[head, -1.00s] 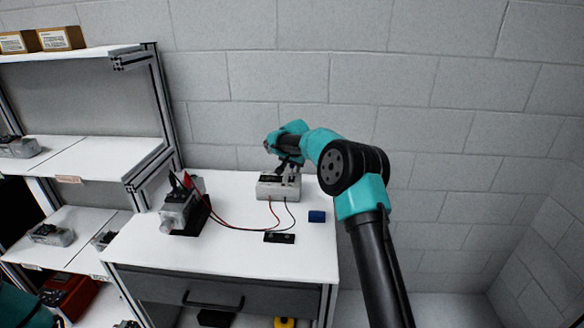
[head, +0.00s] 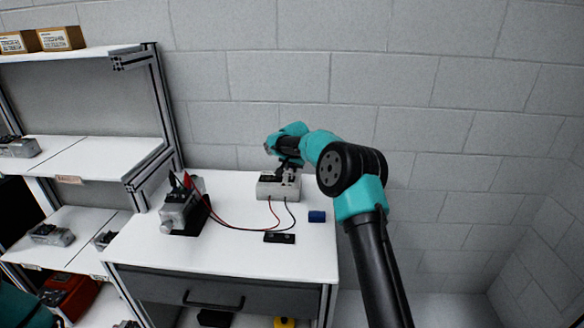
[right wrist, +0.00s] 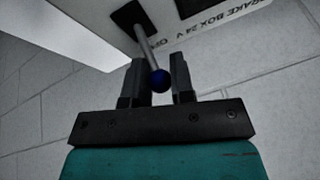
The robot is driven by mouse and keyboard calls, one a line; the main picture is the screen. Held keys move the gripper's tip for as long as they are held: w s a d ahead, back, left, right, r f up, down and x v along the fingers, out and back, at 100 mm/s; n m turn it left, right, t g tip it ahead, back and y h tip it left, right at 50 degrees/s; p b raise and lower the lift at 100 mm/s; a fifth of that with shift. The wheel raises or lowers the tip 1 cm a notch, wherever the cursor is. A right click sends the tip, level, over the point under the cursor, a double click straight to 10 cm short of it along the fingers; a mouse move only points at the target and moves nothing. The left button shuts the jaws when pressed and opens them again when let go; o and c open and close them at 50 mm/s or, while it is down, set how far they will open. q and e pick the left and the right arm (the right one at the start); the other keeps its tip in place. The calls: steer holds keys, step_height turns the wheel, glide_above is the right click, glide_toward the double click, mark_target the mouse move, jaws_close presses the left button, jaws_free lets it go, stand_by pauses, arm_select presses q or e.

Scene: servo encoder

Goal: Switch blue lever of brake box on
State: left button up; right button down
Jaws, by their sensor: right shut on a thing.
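The grey-white brake box (head: 266,188) stands at the back of the white bench top, with a red and a black cable at its front. My right gripper (head: 288,167) is at the top of the box, and the arm hides part of it. In the right wrist view, the metal blue-tipped lever (right wrist: 158,80) comes out of a dark slot in the box face printed "BRAKE BOX 24 V". Its blue ball is between the fingers of my right gripper (right wrist: 160,82), which is shut on it. My left gripper is not in view.
A motor-like unit (head: 183,212) with red and black clips stands to the left on the bench (head: 240,258). A small black device (head: 279,238) and a blue block (head: 317,216) lie in front of the box. Shelves (head: 95,156) stand at the left; a block wall is behind.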

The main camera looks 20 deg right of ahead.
mark_target(291, 181)
steer(key=shift+s+a+r+t+h, duration=0.15)
steer(key=shift+s+t+h, duration=0.25)
steer(key=shift+t, duration=0.4)
steer(key=shift+s+a+t+h, duration=0.25)
steer(key=shift+t+h, duration=0.15)
steer(key=shift+t, duration=0.4)
steer(key=shift+s+a+r+t+h, duration=0.15)
steer(key=shift+s+t+h, duration=0.25)
steer(key=shift+t, duration=0.4)
steer(key=shift+s+a+f+t+h, duration=0.2)
steer(key=shift+s+t+h, duration=0.15)
steer(key=shift+t, duration=0.45)
steer(key=shift+s+a+f+n+t+h, duration=0.15)
steer(key=shift+s+t+h, duration=0.1)
steer(key=shift+t+h, duration=0.25)
steer(key=shift+s+a+r+n+t+h, duration=0.15)
steer(key=shift+s+t+h, duration=0.1)
steer(key=shift+t, duration=0.45)
steer(key=shift+f, duration=0.1)
steer(key=c, duration=1)
jaws_free()
steer(key=shift+s, duration=0.1)
steer(key=v, duration=1.7)
steer(key=shift+s+a+f, duration=0.15)
steer(key=shift+s, duration=0.05)
